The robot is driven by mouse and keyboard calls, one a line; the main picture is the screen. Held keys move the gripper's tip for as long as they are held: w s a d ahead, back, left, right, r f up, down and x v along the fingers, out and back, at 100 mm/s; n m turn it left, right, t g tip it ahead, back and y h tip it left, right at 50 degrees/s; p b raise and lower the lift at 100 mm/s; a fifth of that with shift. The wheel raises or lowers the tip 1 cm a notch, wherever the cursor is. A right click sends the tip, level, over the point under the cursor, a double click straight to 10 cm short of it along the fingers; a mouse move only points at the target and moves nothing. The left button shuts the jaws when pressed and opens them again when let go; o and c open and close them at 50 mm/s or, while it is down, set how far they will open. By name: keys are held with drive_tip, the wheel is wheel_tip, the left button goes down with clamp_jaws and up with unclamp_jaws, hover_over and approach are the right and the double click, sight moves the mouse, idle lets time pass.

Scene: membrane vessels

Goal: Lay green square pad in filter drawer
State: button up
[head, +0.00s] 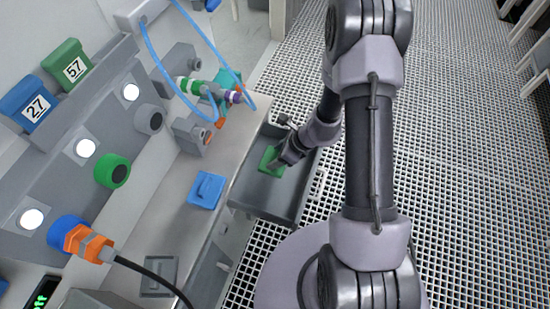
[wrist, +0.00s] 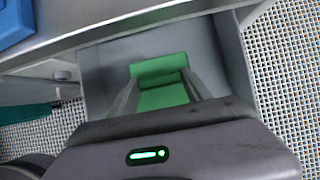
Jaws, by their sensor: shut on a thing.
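The green square pad (head: 270,160) is in my gripper (head: 279,163), over the open filter drawer (head: 268,196) in the head view. In the wrist view the pad (wrist: 160,82) lies between the two fingers of my gripper (wrist: 162,90), which are shut on it. The grey drawer (wrist: 100,78) is pulled out below, and its bare floor and walls show around the pad. I cannot tell whether the pad touches the drawer floor. The gripper hides part of the pad and of the drawer's near side.
A blue square pad (head: 206,189) lies on the grey counter beside the drawer; a blue edge shows in the wrist view (wrist: 14,22). A dark grey square (head: 159,276) lies nearer. Valves with blue hoses (head: 199,88) stand behind. Grated floor (head: 460,180) lies right.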

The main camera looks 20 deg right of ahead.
drive_tip(key=f+b, duration=0.1)
drive_tip(key=f, duration=0.1)
drive_tip(key=f+b, duration=0.1)
drive_tip(key=f, duration=0.2)
drive_tip(key=f+b, duration=0.1)
drive_tip(key=f, duration=0.2)
drive_tip(key=shift+s+a+f, duration=0.2)
drive_tip(key=shift+a, duration=0.05)
drive_tip(key=shift+f, duration=0.2)
drive_tip(key=o, duration=1.4)
drive_tip(key=shift+c, duration=0.2)
drive_tip(key=shift+r, duration=0.1)
